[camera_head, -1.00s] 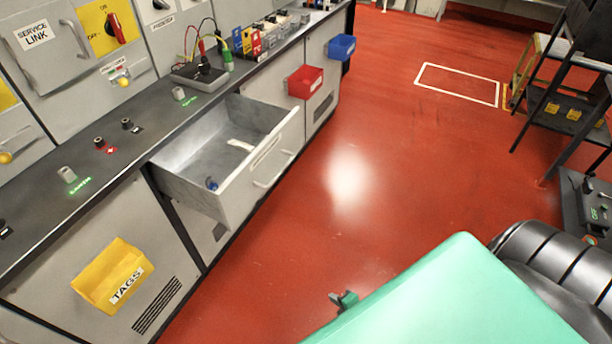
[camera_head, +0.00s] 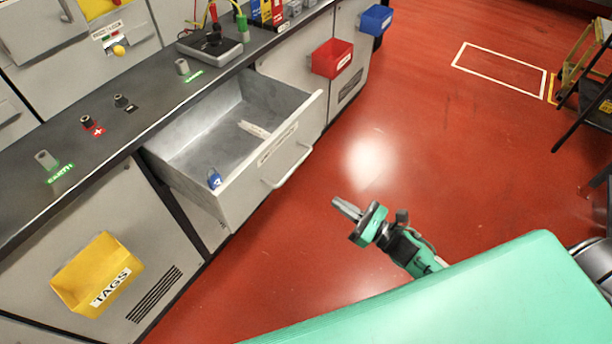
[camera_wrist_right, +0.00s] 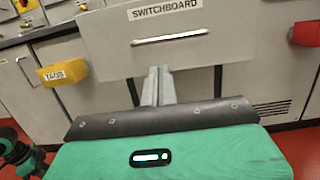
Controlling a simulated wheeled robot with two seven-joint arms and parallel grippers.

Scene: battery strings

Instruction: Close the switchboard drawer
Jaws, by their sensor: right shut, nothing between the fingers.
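The grey switchboard drawer (camera_head: 262,172) stands pulled out from the cabinet below the black counter in the head view. A blue padlock-like item (camera_head: 214,179) and a pale strip lie inside it. Its front with the "SWITCHBOARD" label and bar handle (camera_wrist_right: 170,38) faces me in the right wrist view. My right gripper (camera_head: 340,204) is shut and empty, in front of the drawer and apart from the handle in the head view. Its fingers (camera_wrist_right: 157,75) point at the drawer front below the handle in the wrist view. My left gripper is not identifiable in these frames.
A yellow TAGS bin (camera_head: 100,275) hangs on the cabinet left of the drawer, and a red bin (camera_head: 332,58) and a blue bin (camera_head: 376,19) hang to the right. Terminals and a meter box (camera_head: 209,47) stand on the counter. Red floor in front is clear.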

